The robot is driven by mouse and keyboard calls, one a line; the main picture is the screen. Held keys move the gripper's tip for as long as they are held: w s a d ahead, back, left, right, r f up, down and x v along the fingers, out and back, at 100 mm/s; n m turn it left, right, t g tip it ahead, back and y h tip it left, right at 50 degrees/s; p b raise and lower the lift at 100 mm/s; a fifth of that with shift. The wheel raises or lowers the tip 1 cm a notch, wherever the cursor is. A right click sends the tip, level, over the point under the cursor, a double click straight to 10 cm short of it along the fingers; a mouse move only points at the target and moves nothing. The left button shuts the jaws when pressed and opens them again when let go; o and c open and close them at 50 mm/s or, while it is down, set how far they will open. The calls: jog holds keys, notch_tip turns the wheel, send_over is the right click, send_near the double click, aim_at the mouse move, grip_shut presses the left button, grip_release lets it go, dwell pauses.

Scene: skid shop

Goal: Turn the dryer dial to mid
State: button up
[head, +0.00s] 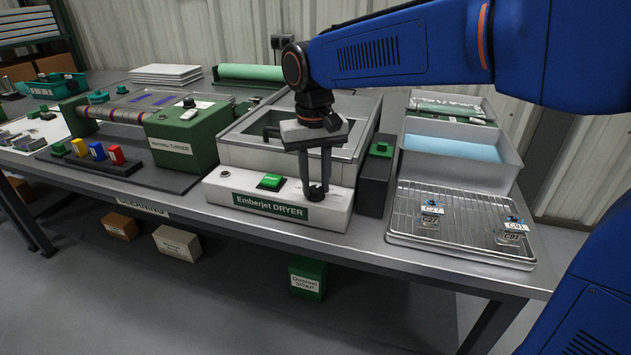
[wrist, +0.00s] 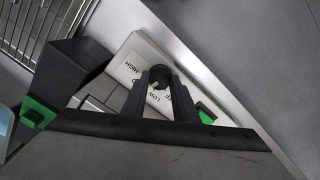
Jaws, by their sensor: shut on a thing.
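The Emberjet dryer (head: 225,197) is a white box with a glass-lidded chamber behind its front panel, a green button (head: 271,181) and a green name label. My gripper (head: 315,190) points down at the right part of the panel, its fingers shut on the dark round dial (wrist: 159,77). In the wrist view the dial sits between the two fingertips, with a small light mark on it. The words LOW and HIGH show on the panel beside it; the middle wording is mostly hidden by the fingers. I cannot tell exactly which setting the dial points to.
The green turner unit (head: 180,140) stands to the left. The bench's front edge runs close before the dryer.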

aim_at(314, 189)
jog(key=shift+m, duration=0.6)
jog(key=o, duration=1.1)
jog(key=shift+c, duration=0.2)
notch_tip(314, 189, up, 17)
jog(key=shift+a+r, duration=0.2)
